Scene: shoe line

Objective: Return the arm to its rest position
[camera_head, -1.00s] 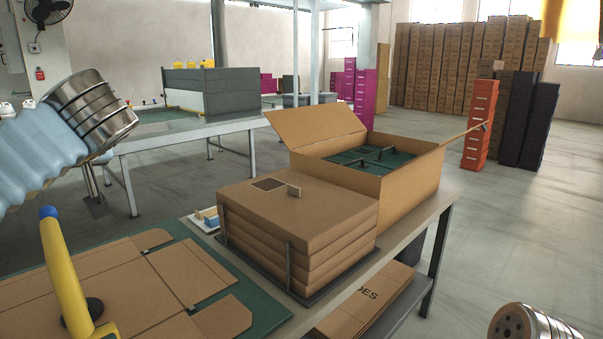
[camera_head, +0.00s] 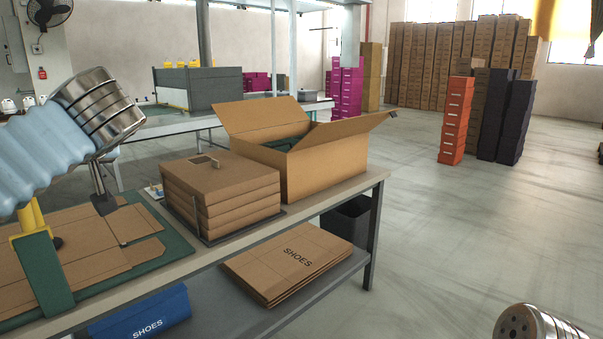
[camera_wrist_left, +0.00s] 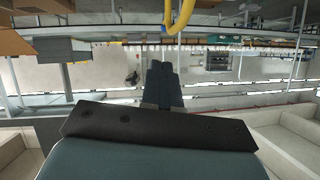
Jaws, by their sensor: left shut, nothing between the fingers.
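My left arm comes in from the left in the head view, with a pale blue ribbed sleeve and a silver ringed wrist. Below the wrist hangs a dark part of my left gripper (camera_head: 104,203), in front of the table's left part. A silver end of my right arm shows at the bottom right of the head view. The right gripper is out of view.
The table (camera_head: 345,193) carries flat cardboard (camera_head: 75,250), a stack of brown cartons (camera_head: 222,188) and an open box (camera_head: 325,165). Its lower shelf holds folded SHOES cardboard (camera_head: 290,262) and a blue box (camera_head: 140,312). A yellow-and-green fixture (camera_head: 45,275) stands at left.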

